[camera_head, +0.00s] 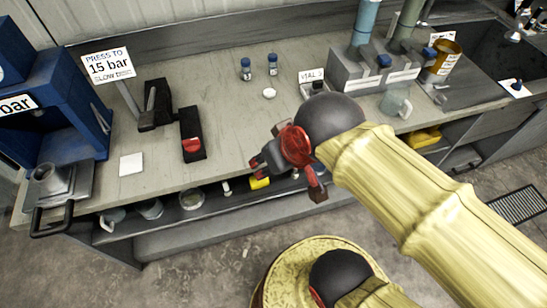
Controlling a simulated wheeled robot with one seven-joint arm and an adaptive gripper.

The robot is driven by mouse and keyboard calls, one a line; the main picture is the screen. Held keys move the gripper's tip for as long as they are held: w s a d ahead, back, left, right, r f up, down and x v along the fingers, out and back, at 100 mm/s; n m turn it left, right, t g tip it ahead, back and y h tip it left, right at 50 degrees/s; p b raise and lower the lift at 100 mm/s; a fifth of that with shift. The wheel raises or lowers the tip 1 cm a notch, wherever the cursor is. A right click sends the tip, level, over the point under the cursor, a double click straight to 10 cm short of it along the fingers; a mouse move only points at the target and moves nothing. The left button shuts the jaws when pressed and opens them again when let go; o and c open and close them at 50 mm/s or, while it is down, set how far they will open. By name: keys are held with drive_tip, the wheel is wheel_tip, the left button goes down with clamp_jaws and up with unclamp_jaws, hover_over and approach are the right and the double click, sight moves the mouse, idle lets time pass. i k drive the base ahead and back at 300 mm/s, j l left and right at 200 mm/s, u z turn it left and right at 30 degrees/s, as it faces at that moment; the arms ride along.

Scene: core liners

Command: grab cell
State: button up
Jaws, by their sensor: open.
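No label marks the cell, and I cannot tell for sure which object it is. A grey metal cylinder (47,174) stands on a handled metal tray (73,186) at the front left of the bench, by the blue press. Two small blue-capped vials (246,69) stand at the back middle of the bench. A small round white piece (269,92) lies in front of them. My gripper (287,176) is open over the bench's front edge, right of the middle. It is apart from the cylinder and the vials. Nothing shows between its fingers, though my arm hides part of it.
The blue press (62,95) and a "press to 15 bar" sign (108,66) stand at left. A black tool (155,104) and a black-red block (192,134) lie nearby. A grey rack (370,66), a mug (396,101) and a sink are at right. Mid-bench is mostly clear.

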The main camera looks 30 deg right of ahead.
sight(58, 182)
drive_tip(key=u, duration=1.3)
drive_tip(key=i+j, duration=0.2)
drive_tip(key=j, duration=0.15)
drive_tip(key=i+j, duration=0.45)
drive_tip(key=j, duration=0.25)
